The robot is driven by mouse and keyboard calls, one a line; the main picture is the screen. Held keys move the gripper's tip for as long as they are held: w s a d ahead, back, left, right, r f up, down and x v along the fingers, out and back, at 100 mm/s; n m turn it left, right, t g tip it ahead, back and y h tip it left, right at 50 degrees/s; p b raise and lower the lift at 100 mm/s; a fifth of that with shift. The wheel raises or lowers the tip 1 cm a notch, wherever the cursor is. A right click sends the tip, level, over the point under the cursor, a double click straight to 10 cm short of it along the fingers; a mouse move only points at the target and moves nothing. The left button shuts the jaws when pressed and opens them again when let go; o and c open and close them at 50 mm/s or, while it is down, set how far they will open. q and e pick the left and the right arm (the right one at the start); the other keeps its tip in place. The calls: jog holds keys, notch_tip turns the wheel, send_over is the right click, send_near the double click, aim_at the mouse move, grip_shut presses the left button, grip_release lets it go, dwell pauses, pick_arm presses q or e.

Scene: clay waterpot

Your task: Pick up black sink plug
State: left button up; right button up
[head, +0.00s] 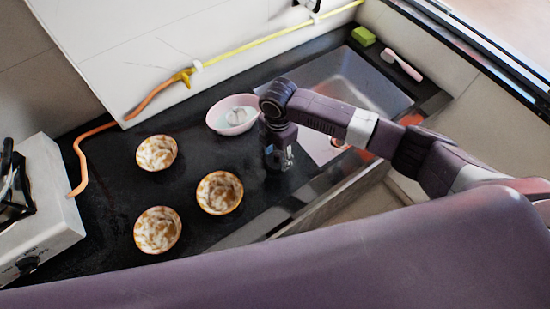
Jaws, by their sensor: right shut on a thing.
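My right gripper (279,161) points down at the black countertop, just right of and in front of a pink oval bowl and near the sink's left edge. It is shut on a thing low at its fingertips. That thing is dark against the dark counter, and its outline is mostly hidden by the fingers; I take it to be the black sink plug. I cannot tell whether it still touches the counter. No other plug shows in the head view. My left gripper is not in view.
The pink bowl (219,114) holds a whitish item. Several brown-and-white bowls (157,153) stand on the black counter (107,190). The sink (372,85) lies behind my right arm. A green sponge (363,36) and pink brush (402,65) lie beyond it. A white stove (40,200) stands left.

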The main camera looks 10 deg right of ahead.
aim_at(276, 154)
jog(key=shift+c, duration=1.1)
jog(key=shift+w+a+r, duration=0.1)
jog(key=shift+r, duration=0.4)
notch_tip(276, 154, up, 18)
jog(key=b, duration=0.3)
jog(key=shift+r, duration=0.15)
jog(key=shift+c, duration=0.2)
jog(key=shift+r, duration=0.4)
